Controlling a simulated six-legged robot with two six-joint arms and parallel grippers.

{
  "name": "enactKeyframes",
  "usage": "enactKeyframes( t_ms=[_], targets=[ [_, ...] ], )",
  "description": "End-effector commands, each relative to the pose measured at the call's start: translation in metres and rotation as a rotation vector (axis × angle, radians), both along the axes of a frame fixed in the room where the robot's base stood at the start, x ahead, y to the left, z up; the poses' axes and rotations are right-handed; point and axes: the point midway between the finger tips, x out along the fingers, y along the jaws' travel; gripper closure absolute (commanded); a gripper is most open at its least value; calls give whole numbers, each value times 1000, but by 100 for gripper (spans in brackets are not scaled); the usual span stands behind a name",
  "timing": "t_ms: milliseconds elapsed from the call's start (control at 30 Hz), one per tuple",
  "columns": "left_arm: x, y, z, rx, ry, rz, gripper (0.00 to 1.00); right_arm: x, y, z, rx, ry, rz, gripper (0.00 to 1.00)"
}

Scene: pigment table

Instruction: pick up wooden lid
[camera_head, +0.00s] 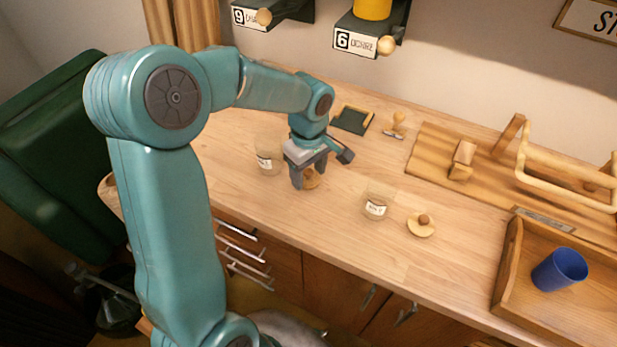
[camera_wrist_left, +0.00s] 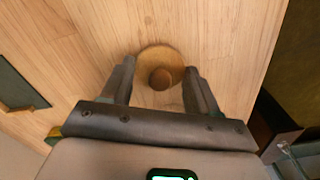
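A round wooden lid (camera_head: 312,180) with a knob lies on the table, partly hidden by my left gripper (camera_head: 309,174) in the head view. In the left wrist view the lid (camera_wrist_left: 160,55) shows with its darker round knob between the fingertips. The left gripper (camera_wrist_left: 158,68) is open and points down at the lid, with one finger on each side of the knob. I cannot tell whether the fingers touch it. A second wooden lid (camera_head: 421,226) with a knob lies flat farther right. My right gripper is not in view.
Clear labelled jars stand left of the gripper (camera_head: 266,160) and to its right (camera_head: 377,204). Behind are a dark green pad (camera_head: 351,119) and a wooden stamp (camera_head: 397,124). A wooden tray (camera_head: 508,262) with a blue cup (camera_head: 560,270) is at right. The front table stretch is clear.

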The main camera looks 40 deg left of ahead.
Motion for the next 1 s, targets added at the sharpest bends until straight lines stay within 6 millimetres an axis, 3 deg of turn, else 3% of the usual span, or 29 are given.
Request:
enactKeyframes(
  t_ms=[267,467,667,800,1000],
  targets=[
    [0,0,1,0,0,0,68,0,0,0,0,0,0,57],
    [1,1,17,2,-4,1,69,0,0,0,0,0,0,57],
    [1,0,65,1,-8,1,69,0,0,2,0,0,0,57],
    [1,0,111,1,-8,-1,68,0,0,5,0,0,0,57],
    [1,0,165,1,-5,0,68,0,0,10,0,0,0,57]
  ],
)
